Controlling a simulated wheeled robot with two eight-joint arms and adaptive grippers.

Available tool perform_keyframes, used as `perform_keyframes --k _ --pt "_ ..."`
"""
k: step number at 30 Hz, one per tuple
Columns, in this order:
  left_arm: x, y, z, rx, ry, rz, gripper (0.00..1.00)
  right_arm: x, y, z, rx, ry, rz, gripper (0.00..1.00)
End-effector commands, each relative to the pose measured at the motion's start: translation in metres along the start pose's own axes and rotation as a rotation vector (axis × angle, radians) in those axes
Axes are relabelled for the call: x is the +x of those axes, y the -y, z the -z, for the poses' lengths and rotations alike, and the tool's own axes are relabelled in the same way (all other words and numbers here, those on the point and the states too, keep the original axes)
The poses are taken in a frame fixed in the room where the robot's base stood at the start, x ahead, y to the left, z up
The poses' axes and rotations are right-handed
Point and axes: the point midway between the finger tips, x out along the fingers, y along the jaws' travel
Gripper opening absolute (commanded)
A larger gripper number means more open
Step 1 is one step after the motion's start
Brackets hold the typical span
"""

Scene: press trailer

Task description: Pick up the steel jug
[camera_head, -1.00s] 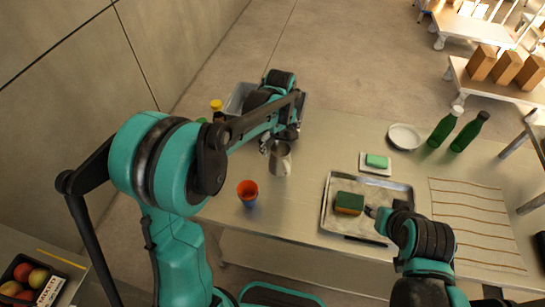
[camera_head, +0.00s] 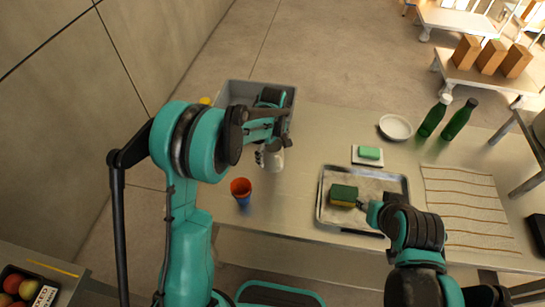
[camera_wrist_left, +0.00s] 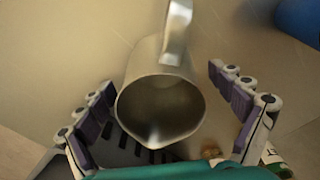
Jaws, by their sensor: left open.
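The steel jug (camera_head: 274,160) stands on the table near its far left part, partly hidden by my left gripper (camera_head: 264,154) in the head view. In the left wrist view, the jug (camera_wrist_left: 160,112) shows its round open mouth with a pouring lip, and its handle points up and away. My left gripper (camera_wrist_left: 165,85) is open, with a finger on each side of the jug and a gap visible on both sides. My right gripper (camera_head: 363,206) is beside a green and yellow sponge (camera_head: 344,195); its jaws are too small to read.
A grey bin (camera_head: 232,92) is behind my left arm. The sponge lies on a metal tray (camera_head: 325,210). A soap dish (camera_head: 367,161), a white bowl (camera_head: 395,127), green bottles (camera_head: 433,120) and a striped cloth (camera_head: 465,205) are further right.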

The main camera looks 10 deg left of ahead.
Motion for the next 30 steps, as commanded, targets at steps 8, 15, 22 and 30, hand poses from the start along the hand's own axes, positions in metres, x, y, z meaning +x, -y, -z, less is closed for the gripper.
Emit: perform_keyframes --k 8,15,22,30 --pt "-0.001 0.000 0.000 0.000 0.000 0.000 0.46 -0.001 0.000 0.001 0.000 0.000 0.000 0.40" --pt "-0.001 0.000 0.000 0.000 0.000 0.000 0.33 -0.001 0.000 0.000 0.000 0.000 0.000 0.40" --pt "-0.007 0.000 0.000 0.000 0.000 0.000 0.33 -0.002 0.000 0.002 0.000 0.000 0.000 0.40" --pt "-0.048 -0.001 -0.004 0.002 0.000 0.001 0.33 -0.012 0.000 0.009 0.000 0.000 0.000 0.40"
